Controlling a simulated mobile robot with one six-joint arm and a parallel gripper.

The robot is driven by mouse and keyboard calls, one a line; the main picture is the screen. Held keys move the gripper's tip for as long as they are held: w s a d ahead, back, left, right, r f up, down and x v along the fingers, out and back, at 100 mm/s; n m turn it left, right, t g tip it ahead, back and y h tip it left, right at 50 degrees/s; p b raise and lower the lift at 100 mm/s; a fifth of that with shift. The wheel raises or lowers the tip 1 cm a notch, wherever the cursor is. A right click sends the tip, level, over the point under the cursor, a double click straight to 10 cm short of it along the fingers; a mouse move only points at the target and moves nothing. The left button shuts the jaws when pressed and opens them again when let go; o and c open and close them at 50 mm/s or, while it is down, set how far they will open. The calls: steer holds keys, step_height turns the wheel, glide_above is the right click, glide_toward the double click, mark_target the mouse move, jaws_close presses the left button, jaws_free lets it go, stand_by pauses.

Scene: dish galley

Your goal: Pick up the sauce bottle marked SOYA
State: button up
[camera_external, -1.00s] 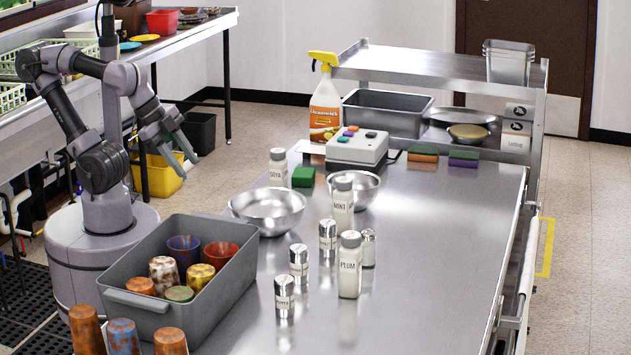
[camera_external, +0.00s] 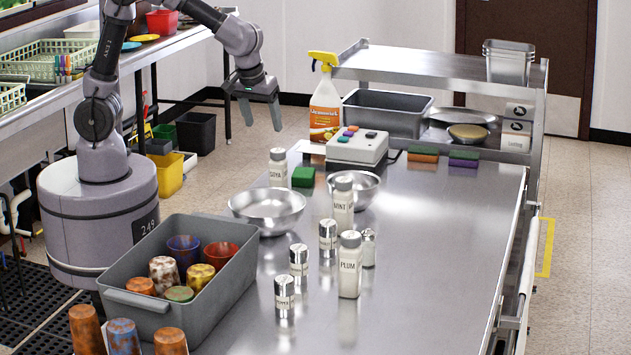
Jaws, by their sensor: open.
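The SOYA bottle (camera_external: 278,170) is white with a grey cap and stands upright at the far left edge of the steel table (camera_external: 440,230). Its label is partly readable. A green sponge (camera_external: 303,177) is close at its right and a steel bowl (camera_external: 268,208) stands in front of it. My gripper (camera_external: 262,115) is open and empty, pointing down, above and behind the SOYA bottle in the picture and apart from it. Two similar white bottles, MINT (camera_external: 343,203) and PLUM (camera_external: 349,265), stand nearer on the table.
A spray bottle (camera_external: 325,108) and a grey device with buttons (camera_external: 357,146) stand behind the sponge. A smaller bowl (camera_external: 362,186) and several shakers (camera_external: 327,235) stand mid-table. A grey bin of cups (camera_external: 130,300) is front left.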

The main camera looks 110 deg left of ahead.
mark_target(273, 152)
steer(key=shift+n, duration=0.9)
steer(key=b+x, duration=0.1)
steer(key=x, duration=0.3)
steer(key=b+x, duration=0.2)
steer(key=x, duration=0.3)
steer(key=a+b+x, duration=0.1)
steer(key=x, duration=0.4)
steer(key=shift+a+r, duration=0.1)
steer(key=shift+r, duration=0.15)
steer(key=x, duration=0.1)
steer(key=b+x, duration=0.1)
steer(key=x, duration=0.1)
steer(key=b+x, duration=0.1)
steer(key=x, duration=0.1)
steer(key=shift+w+a, duration=0.1)
steer(key=shift+w, duration=0.25)
steer(key=shift+r, duration=0.1)
steer(key=shift+c, duration=0.3)
jaws_close()
